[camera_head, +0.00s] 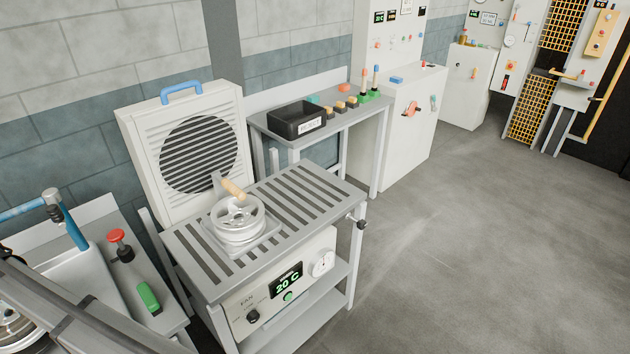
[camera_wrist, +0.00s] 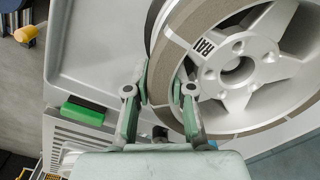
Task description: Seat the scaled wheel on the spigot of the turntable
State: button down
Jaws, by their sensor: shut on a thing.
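The wheel (camera_wrist: 258,98) is a silver spoked wheel with a grey-brown band round its rim and dark lettering near the hub. It fills the right of the wrist view. My gripper (camera_wrist: 162,90) is shut on its rim, one finger on each side of the rim wall. Part of a silver wheel (camera_head: 14,330) shows at the bottom left of the head view, partly covered by dark grey bars. The wheel is over or beside a pale grey tray-like surface (camera_wrist: 95,45). I cannot make out the turntable's spigot. Whether the wheel touches anything below is unclear.
A side bench holds a red-topped knob (camera_head: 116,237) and a green-backed block (camera_head: 148,295). A blue pipe (camera_head: 72,230) stands behind. The floor at right is clear.

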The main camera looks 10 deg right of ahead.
jog(key=shift+f+b, duration=0.4)
jog(key=shift+f, duration=0.75)
dwell(0.7)
jog(key=c, duration=0.9)
grip_release()
jog(key=shift+r, duration=0.1)
